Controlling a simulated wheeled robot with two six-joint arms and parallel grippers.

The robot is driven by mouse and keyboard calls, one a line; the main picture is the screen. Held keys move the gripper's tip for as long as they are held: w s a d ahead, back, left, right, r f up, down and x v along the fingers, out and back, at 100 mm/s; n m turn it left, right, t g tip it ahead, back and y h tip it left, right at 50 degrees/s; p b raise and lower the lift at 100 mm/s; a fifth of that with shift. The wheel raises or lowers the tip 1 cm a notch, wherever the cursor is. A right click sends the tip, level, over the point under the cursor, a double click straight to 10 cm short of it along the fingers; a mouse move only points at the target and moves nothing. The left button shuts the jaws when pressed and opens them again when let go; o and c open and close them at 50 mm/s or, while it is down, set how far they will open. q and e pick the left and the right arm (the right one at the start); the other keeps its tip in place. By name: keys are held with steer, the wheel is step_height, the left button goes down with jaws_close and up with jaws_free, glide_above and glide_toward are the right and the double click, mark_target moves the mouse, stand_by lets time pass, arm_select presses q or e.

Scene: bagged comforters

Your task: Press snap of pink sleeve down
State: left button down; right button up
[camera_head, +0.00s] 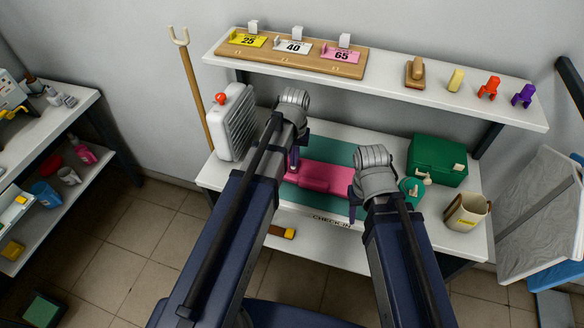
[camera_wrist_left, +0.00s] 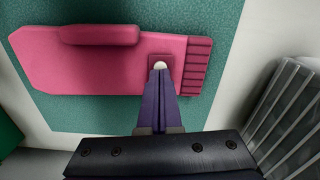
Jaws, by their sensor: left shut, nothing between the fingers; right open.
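The pink sleeve (camera_head: 322,178) lies flat on a teal mat (camera_head: 299,196) on the table. In the left wrist view the sleeve (camera_wrist_left: 100,66) shows a raised pink bar and a ribbed end. A white round snap (camera_wrist_left: 160,65) sits on a darker pink tab near that end. My left gripper (camera_wrist_left: 160,75) is shut and empty, its purple fingertips at the snap and partly covering it; I cannot tell whether they touch. In the head view my left gripper (camera_head: 294,160) is over the sleeve's left end. My right gripper (camera_head: 354,205) is open near the sleeve's right end.
A white heater-like box (camera_head: 234,128) stands left of the mat, close to my left arm. A shelf (camera_head: 380,82) with numbered tags runs above.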

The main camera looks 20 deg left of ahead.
arm_select(q)
steer(key=shift+r+p, duration=2.8)
steer(key=shift+r, duration=0.2)
steer(key=shift+f, duration=0.1)
step_height(320, 180, up, 8)
steer(key=p, duration=0.8)
steer(key=s+d+f+m+b, duration=0.2)
steer(key=s+d+f+b, duration=0.3)
steer(key=s, duration=0.2)
steer(key=s+d+f+m+y+b, duration=0.1)
steer(key=s+d+f+m+b, duration=0.2)
steer(key=s+d+f+b, duration=0.2)
steer(key=shift+s+d+f+b, duration=0.25)
steer(key=shift+s+b, duration=0.2)
steer(key=shift+s, duration=0.65)
